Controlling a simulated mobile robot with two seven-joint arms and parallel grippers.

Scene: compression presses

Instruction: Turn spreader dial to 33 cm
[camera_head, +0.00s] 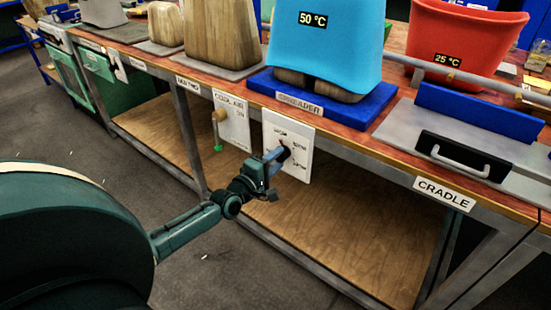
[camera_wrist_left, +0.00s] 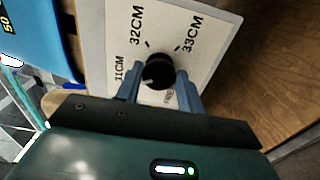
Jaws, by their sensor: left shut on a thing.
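The spreader dial is a black knob (camera_wrist_left: 157,72) on a white panel (camera_head: 300,165) hung at the bench front, below the SPREADER sign (camera_head: 300,104). In the left wrist view the panel (camera_wrist_left: 115,25) carries the marks 31CM, 32CM and 33CM around the knob, and a partly hidden label below. A small light mark shows on the knob's lower left; I cannot tell the exact setting. My left gripper (camera_head: 277,157) reaches the panel from the front. Its blue fingers, also in the left wrist view (camera_wrist_left: 157,82), are shut around the knob's sides. My right gripper is not in view.
A blue 50 °C shell (camera_head: 325,45) covers wooden lasts on the blue spreader base (camera_head: 375,103). A red 25 °C shell (camera_head: 465,35) stands to the right, behind the CRADLE tray (camera_head: 400,125). A COOL AIR panel (camera_head: 232,128) with a wooden knob hangs left of the dial.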

